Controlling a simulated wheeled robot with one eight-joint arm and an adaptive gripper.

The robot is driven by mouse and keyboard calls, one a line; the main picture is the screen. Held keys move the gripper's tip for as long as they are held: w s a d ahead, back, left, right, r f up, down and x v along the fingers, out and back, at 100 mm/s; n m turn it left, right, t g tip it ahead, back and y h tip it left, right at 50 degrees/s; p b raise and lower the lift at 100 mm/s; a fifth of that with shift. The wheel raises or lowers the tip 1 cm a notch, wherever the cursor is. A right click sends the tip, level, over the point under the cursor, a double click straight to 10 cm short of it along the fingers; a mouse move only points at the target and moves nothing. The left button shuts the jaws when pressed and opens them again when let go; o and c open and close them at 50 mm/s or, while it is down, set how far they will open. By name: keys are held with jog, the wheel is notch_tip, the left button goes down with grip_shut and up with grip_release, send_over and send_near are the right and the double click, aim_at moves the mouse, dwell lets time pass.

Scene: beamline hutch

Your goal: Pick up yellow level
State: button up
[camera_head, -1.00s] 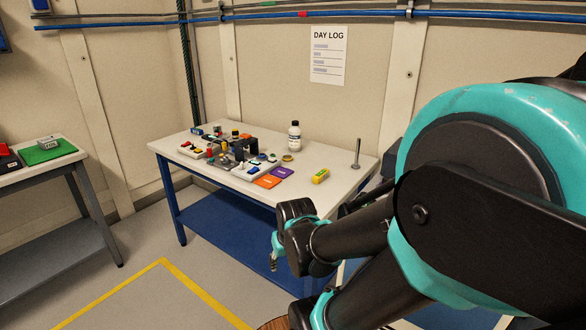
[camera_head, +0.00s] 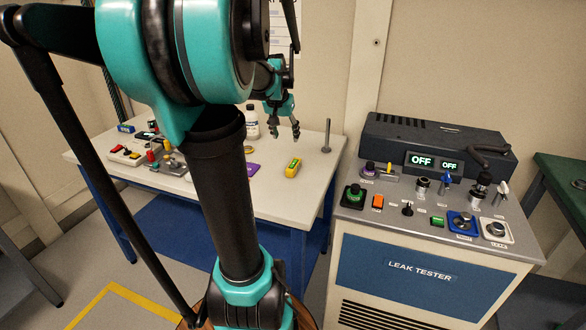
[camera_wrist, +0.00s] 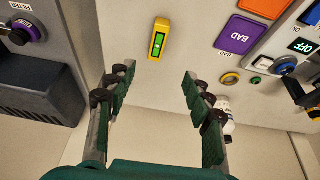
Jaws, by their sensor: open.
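The yellow level (camera_head: 293,168) is a small yellow block with a green window on its top. It lies on the white table (camera_head: 225,205) near the table's right part. In the wrist view the level (camera_wrist: 159,40) lies ahead of my fingers, slightly left of centre between them. My gripper (camera_head: 285,134) is open and empty, above the table and behind the level in the head view. In the wrist view both fingers of my gripper (camera_wrist: 157,78) are spread wide apart, with nothing between them and bare table beneath.
A metal post (camera_head: 327,136) stands to the right of the level. A white bottle (camera_head: 252,122) and purple card (camera_head: 252,169) are to its left. The leak tester (camera_head: 440,205) stands right of the table. A yellow ring (camera_wrist: 230,78) lies near the right finger. Bare table surrounds the level.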

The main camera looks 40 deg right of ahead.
send_over(293, 164)
jog(key=s+a, duration=0.1)
jog(key=a, duration=0.1)
jog(key=f, duration=1)
jog(key=shift+s+d+f, duration=0.15)
jog(key=shift+s+d, duration=0.05)
jog(key=shift+a+x, duration=0.2)
jog(key=shift+x, duration=2.75)
jog(key=shift+w+f, duration=0.1)
jog(key=shift+f, duration=0.2)
jog(key=shift+c, duration=0.3)
grip_shut()
